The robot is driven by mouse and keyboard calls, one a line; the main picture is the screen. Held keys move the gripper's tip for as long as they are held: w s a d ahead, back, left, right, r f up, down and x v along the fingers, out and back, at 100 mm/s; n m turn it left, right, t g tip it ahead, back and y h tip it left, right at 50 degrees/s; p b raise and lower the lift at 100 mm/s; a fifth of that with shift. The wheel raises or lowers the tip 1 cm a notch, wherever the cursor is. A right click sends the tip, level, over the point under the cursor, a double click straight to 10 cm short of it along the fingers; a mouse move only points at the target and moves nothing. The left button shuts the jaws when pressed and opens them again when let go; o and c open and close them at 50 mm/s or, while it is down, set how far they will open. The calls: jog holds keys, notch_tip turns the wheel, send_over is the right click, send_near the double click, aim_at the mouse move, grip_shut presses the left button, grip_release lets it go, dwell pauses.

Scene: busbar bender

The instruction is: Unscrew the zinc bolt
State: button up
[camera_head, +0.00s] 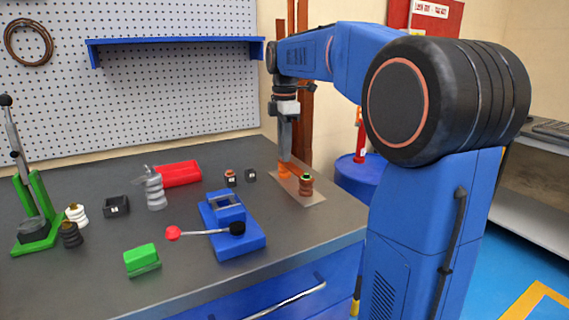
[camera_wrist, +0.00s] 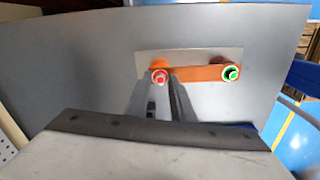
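A copper busbar (camera_wrist: 200,73) lies across two standoffs on a light plate at the right end of the bench. A bolt head with a red ring (camera_wrist: 159,77) sits at its left end in the wrist view. A bolt head with a green ring (camera_wrist: 231,73) sits at its right end. I cannot tell by finish which one is zinc. My gripper (camera_head: 285,157) points straight down over the far end of the busbar (camera_head: 294,171). In the wrist view, its parted fingers (camera_wrist: 160,84) stand on either side of the red-ringed bolt; no contact is clear.
A blue bender (camera_head: 232,227) with a red-knobbed lever stands mid-bench. A blue drum (camera_head: 360,175) stands beyond the bench's right edge.

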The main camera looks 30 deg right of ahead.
jog(key=m, duration=0.5)
dwell(0.4)
jog(key=shift+m, duration=0.6)
jog(key=m, duration=0.4)
jog(key=shift+m, duration=0.4)
jog(key=shift+m, duration=0.5)
grip_shut()
